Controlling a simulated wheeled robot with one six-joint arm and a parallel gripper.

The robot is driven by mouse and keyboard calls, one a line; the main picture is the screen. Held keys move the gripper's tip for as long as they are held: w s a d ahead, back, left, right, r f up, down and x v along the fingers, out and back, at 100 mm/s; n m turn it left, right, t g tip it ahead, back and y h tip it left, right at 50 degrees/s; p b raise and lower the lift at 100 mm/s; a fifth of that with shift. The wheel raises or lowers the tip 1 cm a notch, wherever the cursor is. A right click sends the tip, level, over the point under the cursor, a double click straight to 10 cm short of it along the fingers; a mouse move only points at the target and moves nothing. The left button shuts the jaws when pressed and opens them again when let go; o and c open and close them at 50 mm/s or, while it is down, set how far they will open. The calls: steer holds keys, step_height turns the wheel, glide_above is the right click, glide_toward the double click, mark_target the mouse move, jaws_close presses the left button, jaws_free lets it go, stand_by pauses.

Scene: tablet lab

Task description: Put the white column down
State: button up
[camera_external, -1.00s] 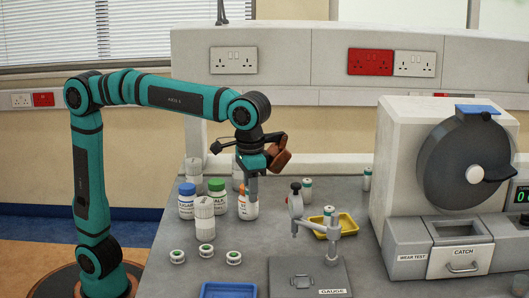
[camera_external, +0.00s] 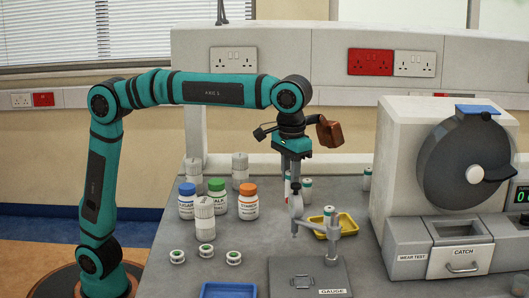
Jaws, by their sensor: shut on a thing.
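My gripper (camera_external: 293,188) points down above the bench, just behind the gauge's lever. It is shut on a slim white column (camera_external: 287,188), which is mostly hidden by the fingers and shows only as a narrow strip at their left. I cannot tell how far its lower end is from the bench. A small white cylinder with a green band (camera_external: 307,188) stands just right of the fingers.
Three larger ridged white jars (camera_external: 204,222) and bottles with blue, green and orange caps (camera_external: 248,206) stand at left. The gauge (camera_external: 310,280) is in front, the wear-test machine (camera_external: 408,165) at right. Several green-centred discs (camera_external: 206,250) and a blue tray (camera_external: 228,291) lie in front.

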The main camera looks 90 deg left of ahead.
steer(key=w+a+f+n, duration=0.1)
steer(key=w+a+n, duration=0.1)
steer(key=w, duration=0.5)
steer(key=w+a+f+n, duration=0.1)
steer(key=w+a+n, duration=0.1)
steer(key=w, duration=0.5)
steer(key=shift+w+f, duration=0.15)
steer(key=shift+f, duration=1.85)
steer(key=shift+w+f, duration=0.1)
steer(key=shift+f, duration=1.85)
steer(key=shift+f, duration=0.1)
steer(key=o, duration=1)
step_height(320, 180, up, 12)
steer(key=shift+r, duration=0.15)
